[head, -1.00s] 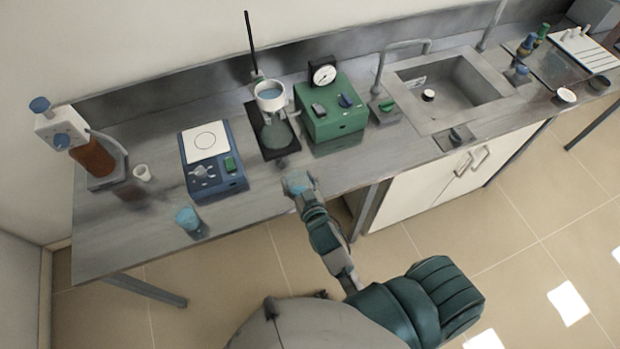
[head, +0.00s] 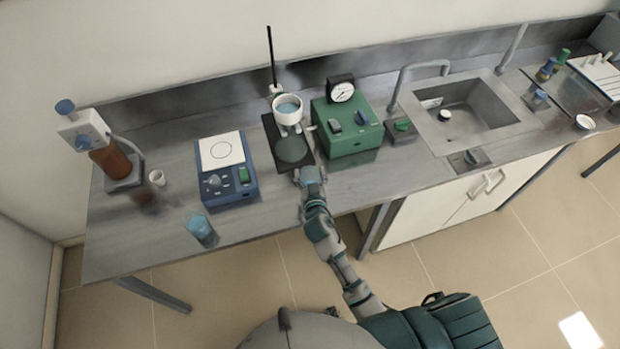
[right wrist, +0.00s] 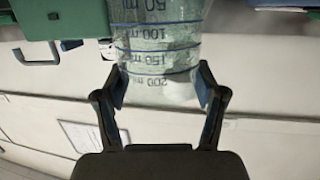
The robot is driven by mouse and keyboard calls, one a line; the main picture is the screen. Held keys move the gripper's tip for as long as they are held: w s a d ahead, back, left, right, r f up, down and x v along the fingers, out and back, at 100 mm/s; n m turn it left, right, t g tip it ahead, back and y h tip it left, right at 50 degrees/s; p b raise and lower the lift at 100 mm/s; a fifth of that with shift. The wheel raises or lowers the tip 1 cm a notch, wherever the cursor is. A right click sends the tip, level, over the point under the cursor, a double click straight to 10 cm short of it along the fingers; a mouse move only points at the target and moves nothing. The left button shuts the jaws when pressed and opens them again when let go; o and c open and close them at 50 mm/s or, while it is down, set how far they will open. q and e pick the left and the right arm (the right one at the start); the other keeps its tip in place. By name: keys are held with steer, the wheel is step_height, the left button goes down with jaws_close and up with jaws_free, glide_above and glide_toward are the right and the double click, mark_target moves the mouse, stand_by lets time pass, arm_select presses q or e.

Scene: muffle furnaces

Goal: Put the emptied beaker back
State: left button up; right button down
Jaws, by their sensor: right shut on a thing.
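My right gripper (head: 309,178) is at the front edge of the bench, just in front of the dark stand base. In the right wrist view the gripper (right wrist: 161,88) is shut on a clear glass beaker (right wrist: 158,45) with blue graduation lines and numbers from 50 to 200. The beaker looks clear, with a pale patch near the fingers. In the head view it shows only as a small bluish shape (head: 312,173) at the fingertips. My left gripper is out of view.
A filter funnel (head: 288,108) with blue liquid sits on the stand above a flask (head: 291,149). A green pump box (head: 346,128) stands right, a blue hotplate (head: 224,170) left. Another blue beaker (head: 201,227) stands near the front edge. Bench is clear between hotplate and stand.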

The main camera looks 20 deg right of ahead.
mark_target(308, 174)
steer(key=shift+w+f, duration=0.15)
steer(key=shift+w, duration=0.1)
steer(key=f, duration=0.3)
steer(key=shift+a, duration=0.3)
steer(key=shift+d+f, duration=0.1)
steer(key=shift+d+f, duration=0.1)
steer(key=shift+d, duration=0.05)
steer(key=shift+c, duration=0.5)
jaws_free()
